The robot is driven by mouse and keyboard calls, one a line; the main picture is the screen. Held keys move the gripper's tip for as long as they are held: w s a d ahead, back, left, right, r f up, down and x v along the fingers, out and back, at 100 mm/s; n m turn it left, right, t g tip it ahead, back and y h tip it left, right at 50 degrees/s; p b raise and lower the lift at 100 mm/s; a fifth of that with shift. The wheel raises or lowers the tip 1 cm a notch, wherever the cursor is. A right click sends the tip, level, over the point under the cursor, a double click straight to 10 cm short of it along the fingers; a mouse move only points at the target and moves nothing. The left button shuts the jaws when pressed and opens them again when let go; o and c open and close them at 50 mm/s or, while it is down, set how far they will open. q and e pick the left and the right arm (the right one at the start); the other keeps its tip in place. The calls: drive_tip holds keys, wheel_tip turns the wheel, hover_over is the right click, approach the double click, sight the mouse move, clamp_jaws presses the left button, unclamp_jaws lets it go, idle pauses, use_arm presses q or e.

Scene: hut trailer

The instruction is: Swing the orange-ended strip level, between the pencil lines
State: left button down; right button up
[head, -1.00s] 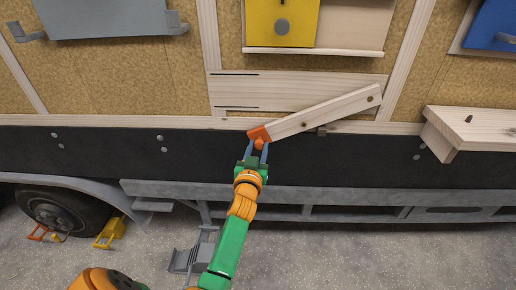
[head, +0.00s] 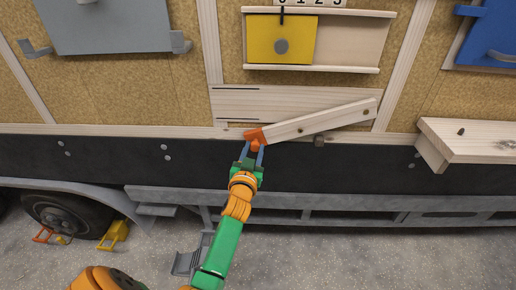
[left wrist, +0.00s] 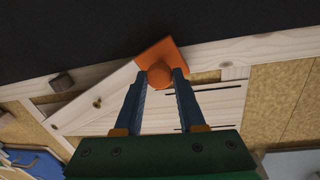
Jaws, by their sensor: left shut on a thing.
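The pale wooden strip (head: 318,121) lies against the trailer wall, tilted, with its orange end (head: 254,137) low at the left and its bolted end high at the right. Two dark pencil lines, an upper one (head: 237,89) and a lower one (head: 236,123), mark the left part of the pale board (head: 290,98) behind it. The orange end is below the lower line. My left gripper (head: 256,147) is shut on the orange knob (left wrist: 160,75) at that end, with a finger on each side in the left wrist view. My right gripper is not in view.
A small grey-brown block (head: 319,140) sits just under the strip. A wooden shelf (head: 468,137) juts out at the right. A yellow sliding panel (head: 270,43) is above, and a dark skirt (head: 330,165) runs below.

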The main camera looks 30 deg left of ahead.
use_arm(q)
wheel_tip(320, 180, up, 12)
drive_tip(key=s+a+m+p, duration=0.1)
drive_tip(key=m+p, duration=0.2)
drive_tip(key=p, duration=0.7)
drive_tip(key=shift+a+f+m, duration=0.25)
drive_tip(key=shift+a+m, duration=0.05)
drive_tip(key=shift+m, duration=0.1)
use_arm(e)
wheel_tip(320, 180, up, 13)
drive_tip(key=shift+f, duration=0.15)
use_arm(q)
drive_tip(key=c, duration=0.5)
unclamp_jaws()
drive_tip(key=shift+f, duration=0.1)
drive_tip(key=v, duration=0.7)
drive_tip(key=shift+s+r, duration=0.1)
drive_tip(key=shift+r, duration=0.1)
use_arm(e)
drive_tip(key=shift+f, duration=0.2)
